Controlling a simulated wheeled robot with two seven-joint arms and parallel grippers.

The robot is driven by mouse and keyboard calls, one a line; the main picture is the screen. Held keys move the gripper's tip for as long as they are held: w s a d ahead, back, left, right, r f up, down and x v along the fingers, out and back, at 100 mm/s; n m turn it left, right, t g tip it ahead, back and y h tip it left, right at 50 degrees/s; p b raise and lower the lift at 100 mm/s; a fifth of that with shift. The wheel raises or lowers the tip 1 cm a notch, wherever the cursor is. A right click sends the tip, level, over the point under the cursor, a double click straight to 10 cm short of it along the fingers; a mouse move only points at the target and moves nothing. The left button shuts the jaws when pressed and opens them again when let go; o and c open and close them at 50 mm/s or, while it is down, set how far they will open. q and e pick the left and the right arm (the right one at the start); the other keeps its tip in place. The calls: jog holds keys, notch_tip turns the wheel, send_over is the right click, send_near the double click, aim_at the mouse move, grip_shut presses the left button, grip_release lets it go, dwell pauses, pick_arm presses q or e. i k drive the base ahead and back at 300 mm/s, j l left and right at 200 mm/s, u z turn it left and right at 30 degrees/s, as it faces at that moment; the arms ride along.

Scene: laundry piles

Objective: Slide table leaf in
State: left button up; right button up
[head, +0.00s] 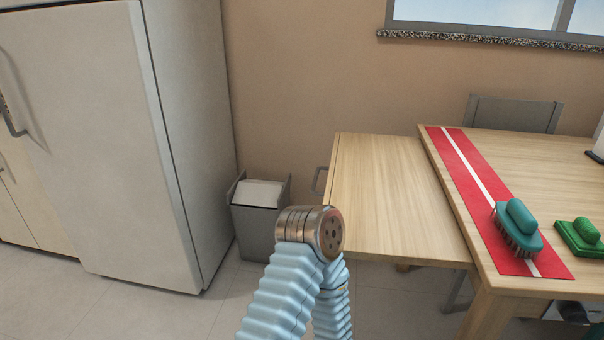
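The wooden table leaf (390,195) sticks out from the left side of the wooden table (452,158), its top slightly lower than the tabletop. A grey handle (319,181) shows at the leaf's left end. A light blue ribbed arm of mine with a metal joint rises from the bottom middle and covers the leaf's near left corner. Neither of my grippers shows, so I cannot see whether either touches the leaf or handle.
A grey bin (254,230) stands left of the leaf, beside a large white fridge (105,140). A red runner (475,195), a teal brush (516,230) and a green brush (580,237) are on the table. A grey chair (515,113) stands behind it.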

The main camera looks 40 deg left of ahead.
aim_at(394, 206)
jog(key=k+j+u, duration=0.1)
jog(key=j+u, duration=0.15)
jog(key=j, duration=0.45)
jog(key=j+u, duration=0.25)
jog(key=j, duration=0.45)
jog(key=k+j, duration=0.05)
